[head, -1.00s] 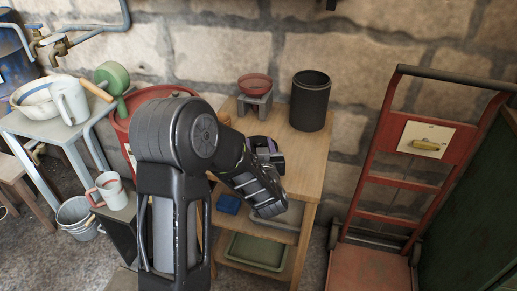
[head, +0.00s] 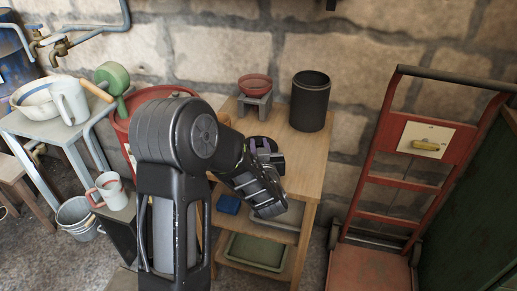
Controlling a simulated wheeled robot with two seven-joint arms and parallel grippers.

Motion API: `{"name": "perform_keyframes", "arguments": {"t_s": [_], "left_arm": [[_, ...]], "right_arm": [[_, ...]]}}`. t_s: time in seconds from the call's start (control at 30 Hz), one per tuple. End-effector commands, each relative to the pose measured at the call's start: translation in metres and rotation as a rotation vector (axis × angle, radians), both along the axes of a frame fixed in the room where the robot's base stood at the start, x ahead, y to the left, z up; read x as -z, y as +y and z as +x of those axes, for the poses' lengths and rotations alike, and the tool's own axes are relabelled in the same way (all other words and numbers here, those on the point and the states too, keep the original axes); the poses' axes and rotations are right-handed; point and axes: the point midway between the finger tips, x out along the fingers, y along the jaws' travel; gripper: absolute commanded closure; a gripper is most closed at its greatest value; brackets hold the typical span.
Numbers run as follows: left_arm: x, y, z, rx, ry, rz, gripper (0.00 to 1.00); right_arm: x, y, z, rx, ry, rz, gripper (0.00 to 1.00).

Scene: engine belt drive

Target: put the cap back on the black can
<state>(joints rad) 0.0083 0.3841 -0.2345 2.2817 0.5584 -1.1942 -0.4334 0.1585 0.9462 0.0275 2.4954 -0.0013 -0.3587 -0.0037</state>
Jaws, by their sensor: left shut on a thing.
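The black can (head: 311,101) stands upright on the wooden shelf top, against the stone wall, and its top is open. My left gripper (head: 266,152) is over the front of the shelf top, left of the can and nearer to me, apart from it. It is shut on a dark round thing (head: 260,142), which looks like the cap. My arm and gripper hide much of that thing, so I cannot tell whether it touches the wood. My right gripper is not in view.
A red bowl on a grey scale (head: 255,88) stands left of the can. The wooden shelf top (head: 300,160) is clear in front of the can. A red drum (head: 130,112) is at the left, and a red hand truck (head: 400,180) stands at the right.

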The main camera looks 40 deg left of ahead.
Motion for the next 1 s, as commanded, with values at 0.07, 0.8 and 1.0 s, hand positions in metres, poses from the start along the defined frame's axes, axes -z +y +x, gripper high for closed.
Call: {"name": "perform_keyframes", "arguments": {"t_s": [0.07,0.8,1.0], "left_arm": [[0.000,0.000,0.000,0.000,0.000,0.000,1.00],[-0.037,0.000,0.000,0.000,-0.005,-0.001,1.00],[-0.077,0.000,0.000,0.001,-0.005,0.000,1.00]], "right_arm": [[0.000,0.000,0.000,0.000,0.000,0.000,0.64],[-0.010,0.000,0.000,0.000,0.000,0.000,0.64],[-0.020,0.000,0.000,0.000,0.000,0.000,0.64]]}}
